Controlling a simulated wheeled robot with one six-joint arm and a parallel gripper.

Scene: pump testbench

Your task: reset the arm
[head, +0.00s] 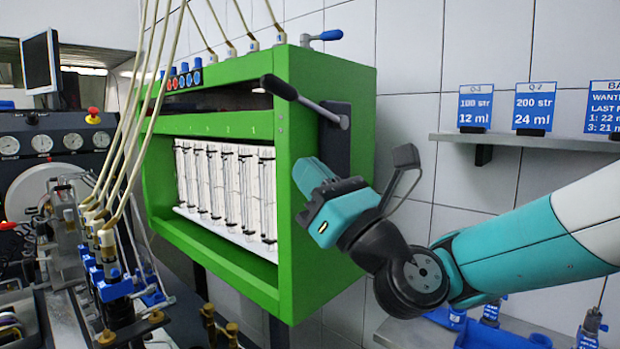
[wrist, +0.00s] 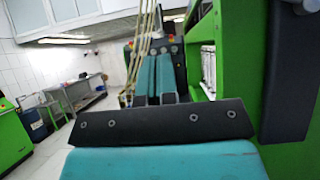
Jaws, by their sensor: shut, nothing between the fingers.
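My gripper (head: 312,175) is teal and sits beside the right side panel of the green cabinet (head: 345,255), just below a black lever (head: 305,101). Its fingers are shut with nothing between them. I cannot tell from the head view whether the fingertips touch the panel. My arm reaches in from the right edge of the head view and is bent at the wrist. In the wrist view the two teal fingers (wrist: 155,78) lie side by side, pointing away past the cabinet's green edge (wrist: 251,80).
Several pale hoses (head: 140,120) hang in front of the cabinet at left, above blue fittings. A wall shelf (head: 560,143) with blue signs is at right, and a lower shelf (head: 405,335) holds blue parts. The wrist view shows open floor (wrist: 50,150) at left.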

